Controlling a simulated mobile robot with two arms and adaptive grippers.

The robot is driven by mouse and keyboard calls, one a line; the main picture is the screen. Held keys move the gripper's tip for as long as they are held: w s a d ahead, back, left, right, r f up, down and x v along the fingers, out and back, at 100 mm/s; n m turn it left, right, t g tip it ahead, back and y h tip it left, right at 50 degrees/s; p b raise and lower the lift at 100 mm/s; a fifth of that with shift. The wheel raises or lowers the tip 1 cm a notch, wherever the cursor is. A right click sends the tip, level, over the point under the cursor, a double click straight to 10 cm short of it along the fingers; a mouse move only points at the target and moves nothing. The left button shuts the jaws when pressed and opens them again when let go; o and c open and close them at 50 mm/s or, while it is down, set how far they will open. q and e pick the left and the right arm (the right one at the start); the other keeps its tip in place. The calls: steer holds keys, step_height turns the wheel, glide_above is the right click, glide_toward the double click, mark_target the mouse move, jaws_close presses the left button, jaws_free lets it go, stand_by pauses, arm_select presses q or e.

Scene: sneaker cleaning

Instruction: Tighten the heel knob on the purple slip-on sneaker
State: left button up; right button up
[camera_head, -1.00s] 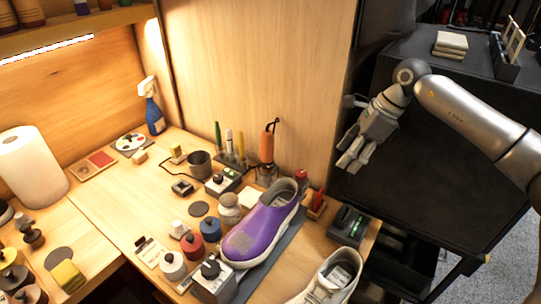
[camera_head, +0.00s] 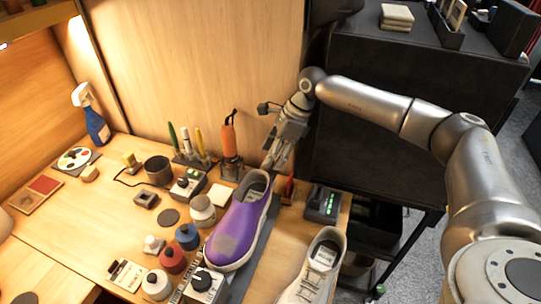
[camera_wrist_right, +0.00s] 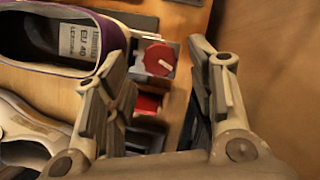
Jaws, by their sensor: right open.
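The purple slip-on sneaker (camera_head: 238,230) stands on a dark strip on the wooden bench, heel toward the back. In the right wrist view its opening (camera_wrist_right: 60,35) shows a white label inside. A red round knob (camera_wrist_right: 160,58) with a white mark sits on a grey block just beyond the heel. My right gripper (camera_head: 272,163) is over the heel end, fingers pointing down, and hides the knob in the head view. In the wrist view the right gripper (camera_wrist_right: 162,42) is open, with the knob showing between its fingers. Contact with the knob cannot be told. My left gripper is not in view.
A light grey sneaker (camera_head: 314,265) stands to the right. A dark device with green lights (camera_head: 323,203) is right of the heel. An orange-handled tool (camera_head: 229,140) and bottles (camera_head: 187,236) stand close by. A wooden panel (camera_head: 200,70) rises behind.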

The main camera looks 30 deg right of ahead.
steer(key=shift+x, duration=1)
steer(key=c, duration=1)
steer(key=shift+m+t, duration=0.3)
steer(key=shift+m, duration=0.4)
steer(key=o, duration=1)
steer(key=shift+r, duration=0.1)
steer(key=v, duration=1.2)
steer(key=shift+a, duration=0.15)
